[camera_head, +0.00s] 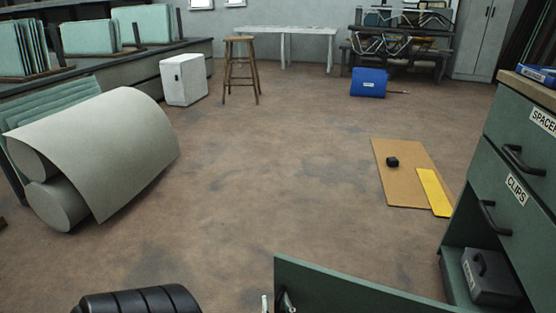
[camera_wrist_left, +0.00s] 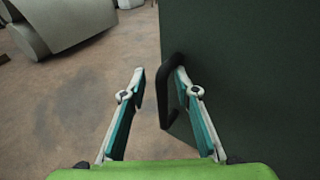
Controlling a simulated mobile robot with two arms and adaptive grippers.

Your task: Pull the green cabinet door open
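The green cabinet (camera_head: 470,205) stands at the right edge of the head view. Its lower compartment shows open, with a grey case inside. The green cabinet door (camera_head: 345,290) stands swung out at the bottom of the head view; its flat dark face (camera_wrist_left: 250,75) fills the right of the left wrist view. My left gripper (camera_head: 275,303) is at the door's left end. In the wrist view its fingers (camera_wrist_left: 158,80) are apart, with the black door handle (camera_wrist_left: 166,95) between them. The right-hand finger is beside the handle bar, on the door side; contact is unclear. My right gripper is out of view.
The grey case (camera_head: 490,277) sits on the cabinet's bottom shelf. A cardboard sheet (camera_head: 405,180) with a yellow strip (camera_head: 433,192) lies on the floor left of the cabinet. The middle floor is clear.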

